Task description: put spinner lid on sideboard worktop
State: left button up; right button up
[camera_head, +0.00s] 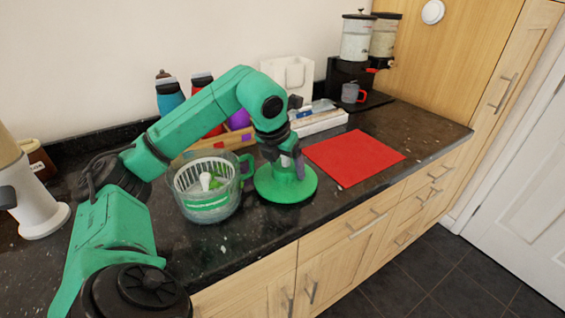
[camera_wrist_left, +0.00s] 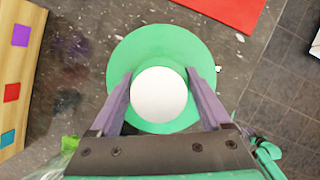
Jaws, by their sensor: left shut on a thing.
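The spinner lid (camera_head: 268,187) is a round green disc with a white knob, right of the salad spinner bowl. In the left wrist view the lid (camera_wrist_left: 122,52) fills the middle, its knob between the fingers. My left gripper (camera_head: 290,168) points down and is shut on this knob; it also shows in the left wrist view (camera_wrist_left: 158,84). The lid is level, at or just above the dark granite sideboard worktop (camera_head: 428,128); I cannot tell if it touches. The clear spinner bowl (camera_head: 210,210) stands open with a white basket. My right gripper is not in view.
A red mat (camera_head: 355,156) lies right of the lid. Behind are a wooden box (camera_head: 188,157), a white tray (camera_head: 320,123) and a dispenser stand (camera_head: 350,75) with a grey mug (camera_head: 350,92). The worktop's front edge runs close before the lid.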

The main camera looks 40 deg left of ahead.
pick_arm(q)
jog(key=shift+d, duration=0.4)
jog(key=o, duration=1.4)
jog(key=shift+w+f, duration=0.1)
jog(key=shift+o, duration=0.7)
jog(key=shift+a+f, duration=0.1)
jog(key=shift+a, duration=0.25)
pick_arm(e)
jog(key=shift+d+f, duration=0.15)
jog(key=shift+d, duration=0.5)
pick_arm(q)
jog(key=shift+r, duration=0.65)
jog(key=p+v, duration=0.2)
jog(key=v, duration=0.9)
jog(key=shift+p, duration=0.3)
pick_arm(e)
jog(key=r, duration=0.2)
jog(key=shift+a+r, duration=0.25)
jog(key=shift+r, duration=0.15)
pick_arm(q)
jog(key=shift+r, duration=0.2)
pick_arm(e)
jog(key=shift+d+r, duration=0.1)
